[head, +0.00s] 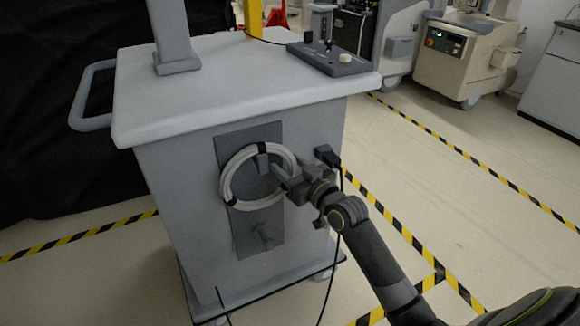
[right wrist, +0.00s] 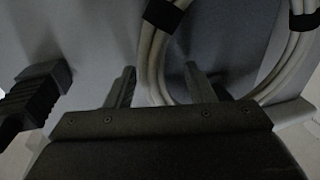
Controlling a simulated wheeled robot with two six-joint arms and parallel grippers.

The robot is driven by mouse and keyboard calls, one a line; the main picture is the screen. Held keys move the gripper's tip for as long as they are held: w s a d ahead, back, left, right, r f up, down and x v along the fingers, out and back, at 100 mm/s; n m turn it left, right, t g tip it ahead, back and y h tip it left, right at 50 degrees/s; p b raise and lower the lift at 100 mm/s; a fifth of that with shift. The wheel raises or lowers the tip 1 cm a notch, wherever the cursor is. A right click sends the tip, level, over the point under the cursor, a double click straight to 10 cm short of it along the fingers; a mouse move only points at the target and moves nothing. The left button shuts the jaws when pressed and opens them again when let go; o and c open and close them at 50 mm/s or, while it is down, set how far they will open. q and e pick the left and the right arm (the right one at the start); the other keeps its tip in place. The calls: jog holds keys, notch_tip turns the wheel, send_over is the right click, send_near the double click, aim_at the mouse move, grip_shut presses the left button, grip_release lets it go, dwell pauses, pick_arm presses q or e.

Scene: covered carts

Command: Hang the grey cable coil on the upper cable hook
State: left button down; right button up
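The grey cable coil (head: 229,185) is a pale ring with dark ties against the dark plate on the cart's side. Its top lies at the upper cable hook (head: 262,161), and the ring appears to hang around it, though the exact contact is too small to tell. My right gripper (head: 285,179) is at the right side of the coil. In the right wrist view its two fingers (right wrist: 160,86) are apart, with the coil's strands (right wrist: 149,62) between or just beyond them and gaps on both sides. My left gripper is not in view.
A lower hook (head: 262,238) sticks out below the coil. A black plug (head: 326,156) with a hanging cable is close to the right of my gripper; it also shows in the right wrist view (right wrist: 40,88). The cart top (head: 215,75) overhangs above.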

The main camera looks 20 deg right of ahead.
jog(key=shift+f, duration=0.1)
jog(key=shift+s+d, duration=0.15)
jog(key=shift+s, duration=0.35)
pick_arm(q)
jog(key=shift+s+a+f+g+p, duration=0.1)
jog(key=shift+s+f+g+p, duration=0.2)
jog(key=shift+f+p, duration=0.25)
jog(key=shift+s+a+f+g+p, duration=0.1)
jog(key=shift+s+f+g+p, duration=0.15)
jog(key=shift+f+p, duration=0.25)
pick_arm(e)
jog(key=v, duration=1.6)
